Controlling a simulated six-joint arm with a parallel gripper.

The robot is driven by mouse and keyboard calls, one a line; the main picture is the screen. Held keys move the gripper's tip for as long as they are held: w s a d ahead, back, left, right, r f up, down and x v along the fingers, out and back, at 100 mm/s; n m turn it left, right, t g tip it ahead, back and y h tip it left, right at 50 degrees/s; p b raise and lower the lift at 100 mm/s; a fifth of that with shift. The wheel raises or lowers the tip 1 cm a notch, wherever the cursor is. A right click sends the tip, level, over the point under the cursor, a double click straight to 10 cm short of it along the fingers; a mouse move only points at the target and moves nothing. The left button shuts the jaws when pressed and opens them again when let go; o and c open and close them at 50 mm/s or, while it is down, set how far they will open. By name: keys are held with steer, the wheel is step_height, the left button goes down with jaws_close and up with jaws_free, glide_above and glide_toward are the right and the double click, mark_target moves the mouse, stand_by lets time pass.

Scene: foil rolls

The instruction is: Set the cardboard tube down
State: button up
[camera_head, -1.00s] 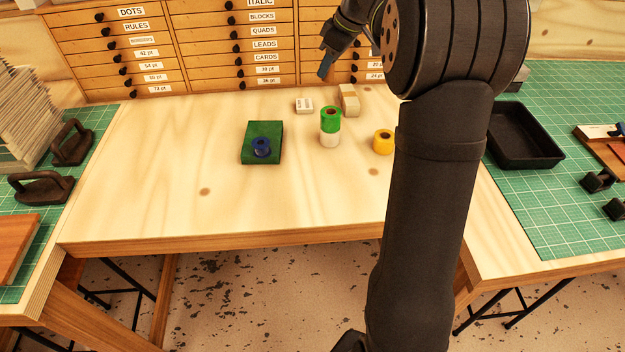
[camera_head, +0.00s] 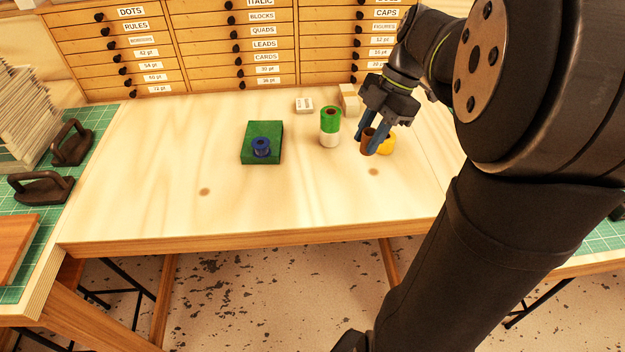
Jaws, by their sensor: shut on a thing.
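A brown cardboard tube (camera_head: 367,141) is upright between the blue fingers of my gripper (camera_head: 369,144), which is shut on it. The tube is low over the table, close in front and to the left of a yellow roll (camera_head: 386,145). I cannot tell whether its bottom touches the table or whether it touches the yellow roll. A blue spool (camera_head: 261,147) rests on a dark green block (camera_head: 264,131) further left.
A small white box (camera_head: 304,106) and a pale wooden block (camera_head: 349,101) stand behind the rolls. Labelled drawers (camera_head: 236,45) line the back. The table's front (camera_head: 270,210) is clear. My arm covers the right side.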

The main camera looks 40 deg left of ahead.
steer(key=s+a+f, duration=0.1)
steer(key=a+f, duration=0.2)
steer(key=s+a+f, duration=0.2)
steer(key=a+f, duration=0.1)
steer(key=a, duration=0.1)
steer(key=s+a+f, duration=0.1)
steer(key=a+f, duration=0.2)
steer(key=shift+s+a, duration=0.15)
steer(key=shift+a, duration=0.25)
steer(key=shift+f, duration=2.05)
steer(key=o, duration=0.9)
steer(key=shift+f, duration=0.15)
steer(key=v, duration=1.2)
steer(key=shift+r, duration=0.2)
